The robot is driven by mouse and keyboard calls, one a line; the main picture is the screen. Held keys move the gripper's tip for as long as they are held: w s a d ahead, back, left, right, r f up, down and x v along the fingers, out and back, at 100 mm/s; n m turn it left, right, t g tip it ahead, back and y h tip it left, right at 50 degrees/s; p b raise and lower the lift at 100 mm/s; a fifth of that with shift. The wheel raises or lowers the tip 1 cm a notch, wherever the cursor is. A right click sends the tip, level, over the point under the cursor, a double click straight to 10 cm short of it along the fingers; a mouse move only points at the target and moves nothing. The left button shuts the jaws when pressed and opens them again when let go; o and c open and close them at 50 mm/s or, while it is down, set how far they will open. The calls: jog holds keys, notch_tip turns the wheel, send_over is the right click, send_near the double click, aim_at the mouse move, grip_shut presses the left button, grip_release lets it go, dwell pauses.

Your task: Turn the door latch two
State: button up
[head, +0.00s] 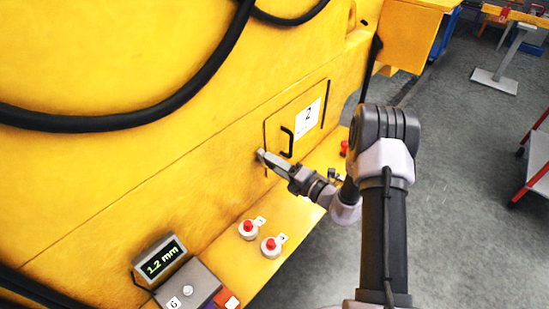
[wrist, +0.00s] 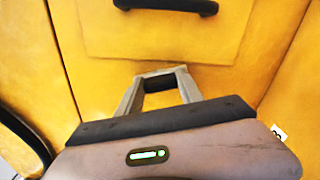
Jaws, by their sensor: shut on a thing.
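The yellow door marked 2 (head: 297,122) is set flush in the big yellow machine, with a black handle (head: 287,142) on it; the handle also shows at the top of the wrist view (wrist: 165,5). The door looks closed. My gripper (head: 263,157) reaches to the lower left edge of this door, below and left of the handle. In the wrist view its two grey fingers (wrist: 160,82) are shut on the door latch (wrist: 161,73), a small grey piece between the fingertips. The fingers hide most of the latch, so its angle is hard to tell.
Below the door a yellow ledge carries two red-topped buttons (head: 258,238), a red knob (head: 344,147) and a display reading 1.2 mm (head: 160,258). Thick black hoses (head: 130,118) hang across the machine. Grey floor (head: 450,170) lies open to the right, with a red cart (head: 537,160) at the edge.

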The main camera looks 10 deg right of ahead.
jog(key=shift+m+p, duration=0.9)
jog(key=shift+m, duration=0.7)
jog(key=shift+f, duration=0.1)
jog(key=o, duration=1.4)
jog(key=shift+s+d, duration=0.1)
jog(key=v, duration=1.7)
jog(key=shift+s, duration=0.1)
